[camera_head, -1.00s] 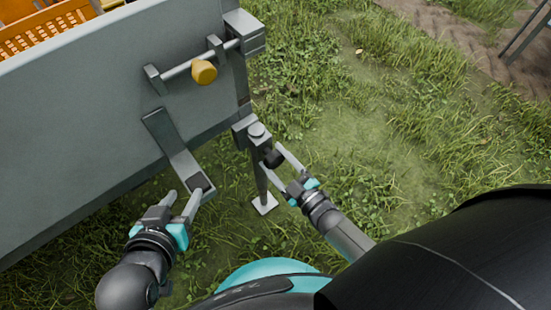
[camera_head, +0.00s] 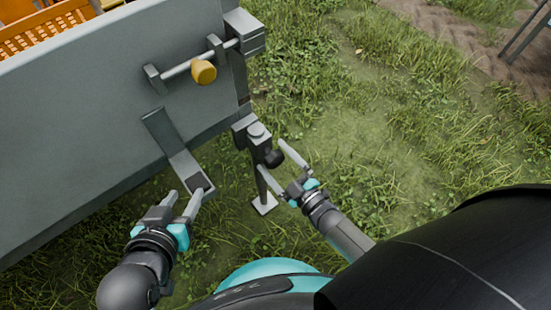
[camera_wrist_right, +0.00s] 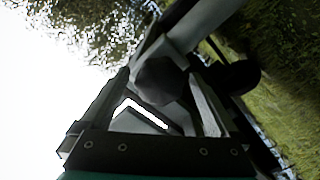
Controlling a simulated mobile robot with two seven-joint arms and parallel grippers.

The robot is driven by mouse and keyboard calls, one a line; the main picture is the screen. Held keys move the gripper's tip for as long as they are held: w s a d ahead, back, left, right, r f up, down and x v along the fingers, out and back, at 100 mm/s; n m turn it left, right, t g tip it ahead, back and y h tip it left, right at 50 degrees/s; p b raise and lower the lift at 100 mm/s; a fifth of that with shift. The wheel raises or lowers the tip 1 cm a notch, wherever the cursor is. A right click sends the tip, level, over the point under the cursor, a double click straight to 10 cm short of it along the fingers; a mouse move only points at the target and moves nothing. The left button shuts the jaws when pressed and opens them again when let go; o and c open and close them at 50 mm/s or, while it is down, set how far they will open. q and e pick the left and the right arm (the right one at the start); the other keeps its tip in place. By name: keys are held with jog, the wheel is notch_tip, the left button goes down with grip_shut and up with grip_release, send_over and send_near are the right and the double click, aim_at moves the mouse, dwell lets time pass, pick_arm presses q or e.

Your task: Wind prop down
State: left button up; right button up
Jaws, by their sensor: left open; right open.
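The prop (camera_head: 262,180) is a grey post at the trailer's corner, upright, with a pale square foot plate (camera_head: 265,205) on the grass. A dark knob (camera_head: 273,158) sticks out from its upper part toward my right gripper. My right gripper (camera_head: 271,155) is open, with its fingers on either side of the knob. In the right wrist view, a dark rounded knob (camera_wrist_right: 160,80) lies between the spread fingers; contact cannot be told. My left gripper (camera_head: 184,193) is open, beside the end of a grey bracket (camera_head: 178,155) on the trailer wall.
The grey trailer wall (camera_head: 80,130) fills the left. A latch bar with an orange knob (camera_head: 203,72) is above the bracket. Orange crates (camera_head: 45,33) show at the top left. Open grass lies right of the prop, with a brick path (camera_head: 470,50) beyond.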

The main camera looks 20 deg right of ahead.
jog(key=shift+s, duration=0.1)
dwell(0.3)
jog(key=shift+s+d, duration=0.25)
jog(key=shift+s, duration=0.35)
pick_arm(q)
jog(key=s+a+g+y+p, duration=0.2)
jog(key=s+a+g+p, duration=0.1)
jog(key=s+a+g, duration=0.2)
jog(key=shift+a+r+n+y, duration=0.3)
jog(key=shift+a+r, duration=0.05)
jog(key=shift+a, duration=0.35)
pick_arm(e)
jog(key=v, duration=1.3)
jog(key=shift+s, duration=0.35)
pick_arm(q)
jog(key=shift+s, duration=0.1)
pick_arm(e)
jog(key=shift+w, duration=0.15)
